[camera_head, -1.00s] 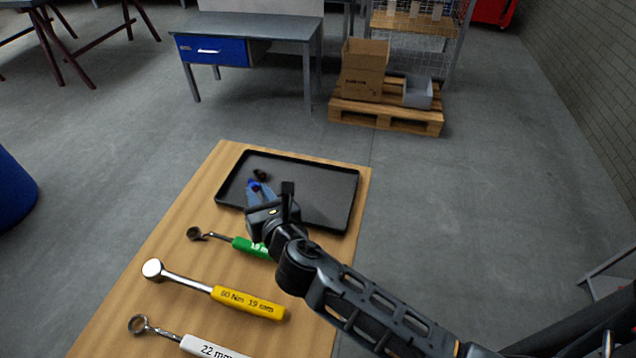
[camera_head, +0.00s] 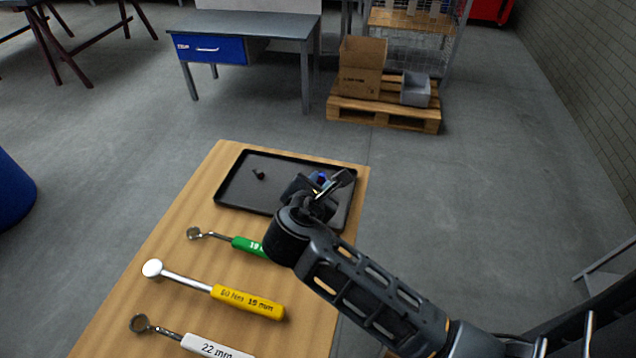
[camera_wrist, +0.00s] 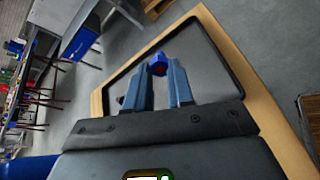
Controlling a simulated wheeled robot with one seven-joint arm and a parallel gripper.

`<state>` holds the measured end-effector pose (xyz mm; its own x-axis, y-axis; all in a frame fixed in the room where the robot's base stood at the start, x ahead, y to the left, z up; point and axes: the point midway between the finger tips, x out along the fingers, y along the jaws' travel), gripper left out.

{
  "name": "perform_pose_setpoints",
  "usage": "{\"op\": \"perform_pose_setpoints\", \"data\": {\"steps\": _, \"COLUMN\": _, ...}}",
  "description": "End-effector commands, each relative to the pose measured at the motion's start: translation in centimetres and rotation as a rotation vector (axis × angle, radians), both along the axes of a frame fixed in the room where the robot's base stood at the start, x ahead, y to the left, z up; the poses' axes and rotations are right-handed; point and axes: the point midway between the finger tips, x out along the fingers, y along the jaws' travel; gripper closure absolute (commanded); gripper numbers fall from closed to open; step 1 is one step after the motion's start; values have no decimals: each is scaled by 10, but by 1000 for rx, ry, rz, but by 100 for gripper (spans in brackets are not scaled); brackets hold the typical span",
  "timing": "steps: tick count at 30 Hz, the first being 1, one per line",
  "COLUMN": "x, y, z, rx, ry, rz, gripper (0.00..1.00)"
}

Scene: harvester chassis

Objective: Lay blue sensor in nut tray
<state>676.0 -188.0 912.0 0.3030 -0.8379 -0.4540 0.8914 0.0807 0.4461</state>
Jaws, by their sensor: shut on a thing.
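The blue sensor (camera_wrist: 157,66) is held between the fingertips of my gripper (camera_wrist: 160,76) in the wrist view. In the head view the blue sensor (camera_head: 320,178) shows as a small blue spot beside my gripper (camera_head: 325,184), over the right part of the black nut tray (camera_head: 231,197). The tray also shows in the wrist view (camera_wrist: 203,62), behind the fingers. I cannot tell whether the sensor touches the tray floor. A small dark part (camera_head: 258,174) lies in the left part of the tray. My wrist and arm hide the tray's near right area.
On the wooden table (camera_head: 180,240) lie a green-handled wrench (camera_head: 246,244), a yellow-handled torque wrench (camera_head: 247,301) and a white-handled wrench (camera_head: 210,346), all nearer than the tray. A pallet (camera_head: 384,115) with a cardboard box stands on the floor beyond.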

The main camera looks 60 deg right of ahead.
Motion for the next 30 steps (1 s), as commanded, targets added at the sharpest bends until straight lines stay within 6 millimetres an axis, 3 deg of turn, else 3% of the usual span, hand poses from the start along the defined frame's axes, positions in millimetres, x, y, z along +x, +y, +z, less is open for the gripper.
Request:
{"op": "perform_pose_setpoints", "data": {"steps": 3, "x": -1, "y": 3, "z": 2, "rx": -2, "ry": 0, "rz": -1, "gripper": 100}}
{"op": "perform_pose_setpoints", "data": {"steps": 30, "x": -1, "y": 2, "z": -77, "rx": -2, "ry": 1, "rz": 0, "gripper": 100}}
